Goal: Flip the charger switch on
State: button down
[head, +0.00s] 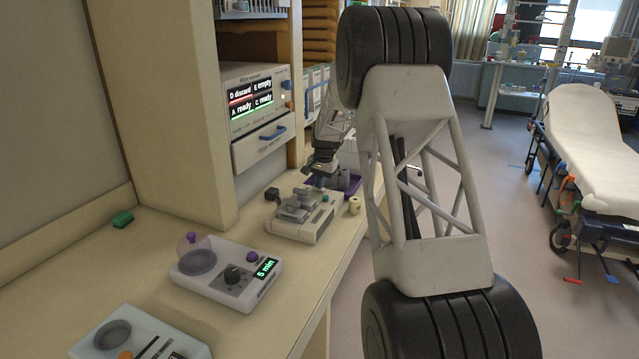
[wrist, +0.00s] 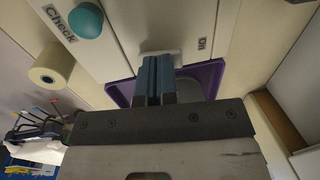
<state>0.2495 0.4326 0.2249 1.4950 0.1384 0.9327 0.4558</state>
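No switch labelled charger is clearly readable in either view. A pale device (head: 300,228) with a teal button stands on the counter below my gripper (head: 322,178). In the wrist view the teal button (wrist: 86,20) sits beside a "Check" label, on a cream face. My gripper's blue fingers (wrist: 157,78) are side by side with hardly any gap, and nothing shows held. Their tips are close to a small pale bar (wrist: 162,52) on that face; I cannot tell if they touch it.
A purple tray (wrist: 213,75) lies behind the fingers. A cream roll (head: 354,206) stands right of the device. A cabinet with a lit display (head: 252,98) stands behind.

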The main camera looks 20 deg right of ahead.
aim_at(323, 189)
notch_tip(323, 189, up, 14)
jog(key=s+d, duration=0.1)
jog(key=shift+s+d, duration=0.2)
jog(key=shift+d, duration=0.05)
dwell(0.4)
jog(key=shift+w+a+r+t+y, duration=0.1)
jog(key=shift+w+a+t+y, duration=0.1)
jog(key=shift+w+t+y, duration=0.1)
dwell(0.4)
jog(key=shift+f, duration=0.2)
jog(key=f, duration=0.4)
jog(key=w+a+f, duration=0.1)
jog(key=f, duration=0.4)
jog(key=w+a+f, duration=0.1)
jog(key=f, duration=0.3)
jog(key=shift+f, duration=0.2)
jog(key=shift+a, duration=0.1)
dwell(0.4)
